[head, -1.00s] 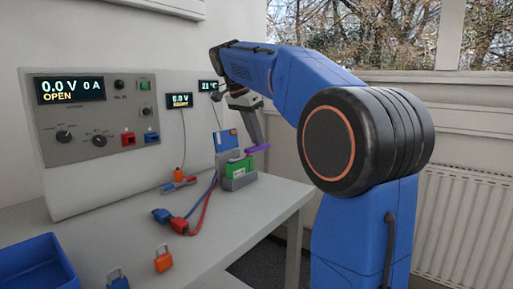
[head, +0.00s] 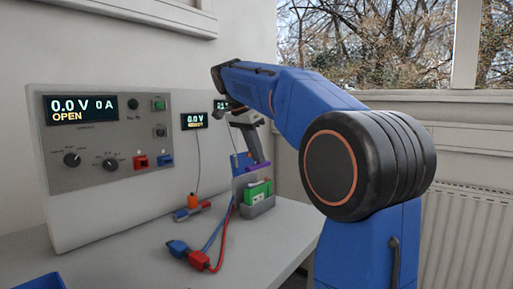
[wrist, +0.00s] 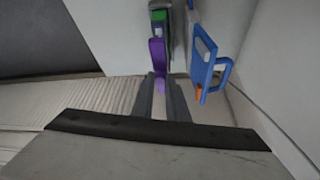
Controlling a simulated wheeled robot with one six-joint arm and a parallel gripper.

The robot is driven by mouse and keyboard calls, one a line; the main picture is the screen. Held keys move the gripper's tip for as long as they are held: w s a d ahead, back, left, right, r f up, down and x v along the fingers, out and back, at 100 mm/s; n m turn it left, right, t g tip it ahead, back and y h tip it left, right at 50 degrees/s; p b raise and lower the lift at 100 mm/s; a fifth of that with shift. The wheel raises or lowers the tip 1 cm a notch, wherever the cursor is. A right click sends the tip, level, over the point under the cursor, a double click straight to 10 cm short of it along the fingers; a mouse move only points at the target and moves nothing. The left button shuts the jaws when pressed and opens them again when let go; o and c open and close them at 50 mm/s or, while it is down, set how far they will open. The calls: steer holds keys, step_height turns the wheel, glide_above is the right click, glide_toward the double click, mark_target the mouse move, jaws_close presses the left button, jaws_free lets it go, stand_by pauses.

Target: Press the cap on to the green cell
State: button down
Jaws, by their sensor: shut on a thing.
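The green cell (head: 258,191) stands in a grey holder (head: 262,208) toward the right end of the bench. My gripper (head: 259,162) is shut on the purple cap (head: 254,168), just above the cell in the head view. In the wrist view my gripper's fingertips (wrist: 160,84) close on the cap (wrist: 157,53), and the green cell (wrist: 159,20) shows just beyond it. I cannot tell whether cap and cell touch. The fingers partly hide the cap's near end.
A blue-handled piece (wrist: 205,55) stands close beside the fingers; its blue panel (head: 240,160) shows behind the cell. Red and blue leads (head: 220,237) run to connectors (head: 190,253) on the bench (head: 130,265). The cycler panel (head: 110,190) stands at the back left.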

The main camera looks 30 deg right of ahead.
mark_target(256, 164)
steer(key=shift+f, duration=1.8)
steer(key=shift+f, duration=0.6)
stand_by(1.2)
steer(key=c, duration=1.2)
jaws_free()
steer(key=shift+r, duration=0.15)
steer(key=shift+r, duration=3.35)
jaws_close()
